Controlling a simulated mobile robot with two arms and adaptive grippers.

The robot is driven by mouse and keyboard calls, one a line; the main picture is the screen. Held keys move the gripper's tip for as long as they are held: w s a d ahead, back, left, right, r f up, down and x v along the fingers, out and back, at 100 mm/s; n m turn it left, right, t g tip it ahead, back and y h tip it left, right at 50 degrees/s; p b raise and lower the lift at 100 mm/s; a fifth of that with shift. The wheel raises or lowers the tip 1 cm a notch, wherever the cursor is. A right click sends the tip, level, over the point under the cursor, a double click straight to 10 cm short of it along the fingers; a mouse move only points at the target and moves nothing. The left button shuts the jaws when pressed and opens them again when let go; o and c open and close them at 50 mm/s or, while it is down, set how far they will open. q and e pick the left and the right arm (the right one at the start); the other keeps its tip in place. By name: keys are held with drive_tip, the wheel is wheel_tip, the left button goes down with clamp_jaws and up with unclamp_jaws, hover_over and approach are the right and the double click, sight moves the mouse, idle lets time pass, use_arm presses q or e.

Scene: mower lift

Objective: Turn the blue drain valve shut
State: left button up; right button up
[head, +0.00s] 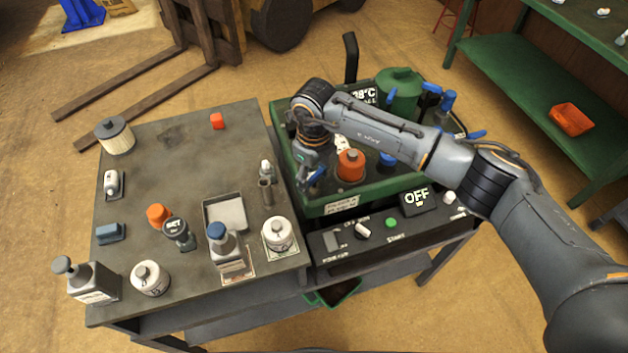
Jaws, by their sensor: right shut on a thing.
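A blue lever (317,176), which looks like the drain valve's handle, is at the left front of the green machine (385,195). My right gripper (310,180) reaches over the machine from the right and points down at this lever. Its fingers are shut on the blue lever, and they partly hide it. I cannot tell the valve's exact angle. My left gripper is not in view.
An orange cap (351,163), a green tank (399,92) and other blue handles (447,100) crowd the machine top. A control panel (395,231) reading OFF is in front. The grey table (185,275) at left holds bottles, canisters and a tray (225,212).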

sight(314, 176)
drive_tip(key=m+b, duration=0.1)
drive_tip(key=m, duration=0.2)
drive_tip(key=shift+f+m+b, duration=0.1)
drive_tip(key=shift+m+b, duration=0.2)
drive_tip(key=shift+b, duration=0.05)
drive_tip(key=shift+m+b, duration=0.55)
drive_tip(key=shift+m, duration=0.85)
drive_tip(key=o, duration=1.2)
wheel_tip(314, 176, up, 12)
drive_tip(key=shift+r, duration=0.15)
